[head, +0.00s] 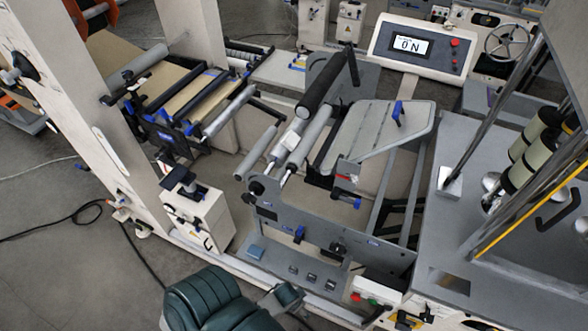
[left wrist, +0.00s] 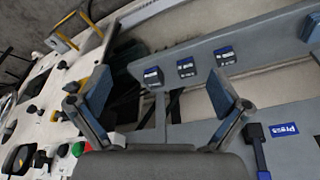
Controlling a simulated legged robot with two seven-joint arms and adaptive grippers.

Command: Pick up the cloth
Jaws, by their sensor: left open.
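No cloth can be made out in that view. My right gripper does not show.
The machine's grey front panel (head: 320,238) rises behind the ledge, with rollers (head: 310,138) above. Red and green buttons (head: 370,299) sit right of my gripper. A white box (head: 198,215) stands left of the ledge. A grey table (head: 480,220) is at right.

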